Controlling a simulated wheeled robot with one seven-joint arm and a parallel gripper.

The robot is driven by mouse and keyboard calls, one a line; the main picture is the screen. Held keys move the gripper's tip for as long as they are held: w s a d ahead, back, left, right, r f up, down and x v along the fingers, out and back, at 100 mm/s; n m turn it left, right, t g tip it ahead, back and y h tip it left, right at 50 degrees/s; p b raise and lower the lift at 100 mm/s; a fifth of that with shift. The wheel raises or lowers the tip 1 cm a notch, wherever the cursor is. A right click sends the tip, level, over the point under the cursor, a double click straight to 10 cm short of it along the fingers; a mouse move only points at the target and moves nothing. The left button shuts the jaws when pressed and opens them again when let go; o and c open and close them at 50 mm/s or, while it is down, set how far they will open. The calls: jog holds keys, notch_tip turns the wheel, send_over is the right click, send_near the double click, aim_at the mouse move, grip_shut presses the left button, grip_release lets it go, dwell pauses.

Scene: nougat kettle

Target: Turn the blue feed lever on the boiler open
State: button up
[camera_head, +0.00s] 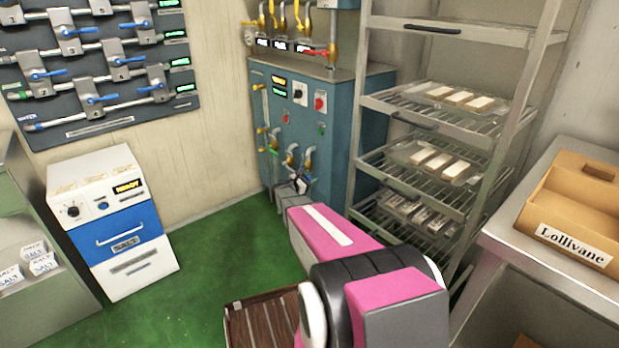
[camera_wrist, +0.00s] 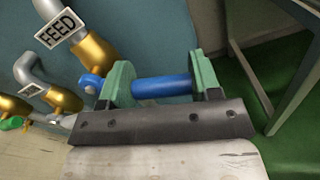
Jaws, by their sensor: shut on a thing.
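The boiler is a teal-blue cabinet (camera_head: 318,125) with dials, a red button and brass valves on its front. In the wrist view, the blue feed lever (camera_wrist: 162,86) lies between the green fingers of my gripper (camera_wrist: 160,84), which is shut on it. The lever's rounded blue end (camera_wrist: 91,83) shows beside the left finger, near a brass valve body (camera_wrist: 95,55). A FEED label (camera_wrist: 58,27) hangs on the grey pipe above that valve. In the head view my gripper (camera_head: 300,183) is small and low at the boiler front, and the lever there is too small to make out.
A second brass valve (camera_wrist: 63,98) with its own label stands to the left in the wrist view. A wire rack (camera_head: 440,150) with trays stands right of the boiler. A white-blue salt cabinet (camera_head: 115,225) stands left. Green floor (camera_head: 215,265) lies open between.

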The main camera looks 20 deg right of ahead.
jog(key=f+m, duration=0.1)
jog(key=m, duration=0.1)
jog(key=w+f+m, duration=0.1)
jog(key=shift+a+f+m, duration=0.15)
jog(key=shift+f+m, duration=0.15)
jog(key=shift+m, duration=0.1)
jog(key=w+a+f+m, duration=0.2)
jog(key=w+f+m, duration=0.2)
jog(key=m, duration=0.7)
jog(key=shift+w, duration=0.75)
jog(key=shift+a+f, duration=0.1)
jog(key=shift+f, duration=0.05)
jog(key=o, duration=1.3)
jog(key=shift+a, duration=0.1)
jog(key=v, duration=1)
jog(key=shift+s+a, duration=0.1)
jog(key=shift+a, duration=0.2)
